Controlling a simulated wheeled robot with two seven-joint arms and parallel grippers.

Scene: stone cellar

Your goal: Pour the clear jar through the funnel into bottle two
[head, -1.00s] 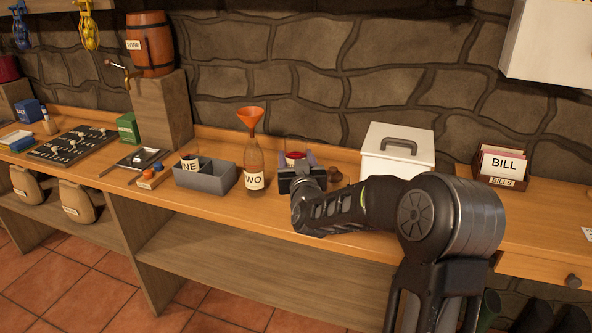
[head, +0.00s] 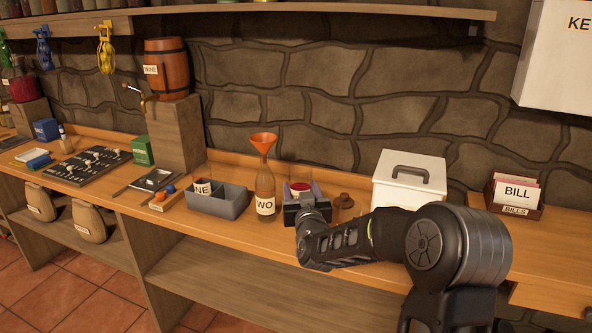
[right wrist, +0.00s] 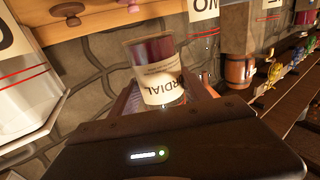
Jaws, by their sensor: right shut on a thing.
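The clear jar (head: 300,174) is see-through with dark red liquid in its lower part. My right gripper (head: 302,190) is shut around it; in the right wrist view the jar (right wrist: 153,62) shows a label ending in "RDIAL", upside down in that rolled picture. The jar looks upright; whether it touches the counter is hidden. My left gripper is not in view.
A grey divided box (head: 232,202) stands left of bottle two, with a bottle labelled "NE" (head: 203,189) at it. Brown stoppers (head: 344,201) and a white lidded box (head: 410,178) are to the jar's right. A barrel (head: 167,70) rests on a block behind left.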

